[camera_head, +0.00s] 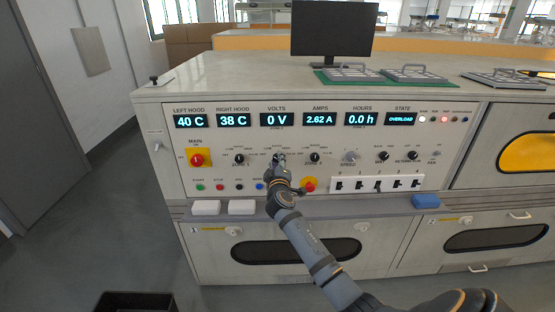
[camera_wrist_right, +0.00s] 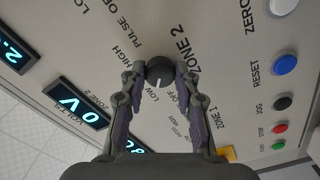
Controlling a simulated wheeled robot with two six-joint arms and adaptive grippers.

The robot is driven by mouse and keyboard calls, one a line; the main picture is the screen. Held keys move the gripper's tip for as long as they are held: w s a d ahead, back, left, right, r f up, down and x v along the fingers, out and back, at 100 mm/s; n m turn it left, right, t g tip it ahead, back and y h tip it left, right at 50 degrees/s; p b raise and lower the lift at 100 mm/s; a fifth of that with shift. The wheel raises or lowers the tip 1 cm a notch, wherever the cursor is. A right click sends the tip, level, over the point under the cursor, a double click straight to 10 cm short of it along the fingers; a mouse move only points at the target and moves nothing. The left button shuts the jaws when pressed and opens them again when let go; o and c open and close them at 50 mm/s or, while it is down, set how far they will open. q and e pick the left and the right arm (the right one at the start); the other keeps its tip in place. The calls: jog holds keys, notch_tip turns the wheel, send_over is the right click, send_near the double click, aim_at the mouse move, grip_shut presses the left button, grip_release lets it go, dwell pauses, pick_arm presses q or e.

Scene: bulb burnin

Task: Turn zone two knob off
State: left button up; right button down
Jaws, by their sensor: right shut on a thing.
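The zone two knob (camera_wrist_right: 160,71) is a dark round knob with a white pointer line, beside the printed "ZONE 2" label in the right wrist view. Its pointer faces down in that view, close to the "LOW" print, with "OFF" just to the right. My right gripper (camera_wrist_right: 159,74) has its fingertips closed on either side of the knob. In the head view my right gripper (camera_head: 279,163) is at the panel and mostly covers this knob. My left gripper is not in view.
The displays read 0 V volts (camera_head: 277,120), 2.62 A amps (camera_head: 319,119) and OVERLOAD state (camera_head: 401,118). Another knob (camera_head: 240,159) sits to the left and one (camera_head: 314,157) to the right. A red emergency-style button (camera_head: 309,185) and toggle switches (camera_head: 377,184) are nearby.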

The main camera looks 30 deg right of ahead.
jog(key=n+p, duration=0.2)
jog(key=n, duration=0.3)
jog(key=shift+n, duration=0.4)
jog(key=shift+f+p, duration=0.1)
jog(key=shift+p, duration=0.2)
jog(key=c, duration=1)
grip_release()
jog(key=v, duration=1.2)
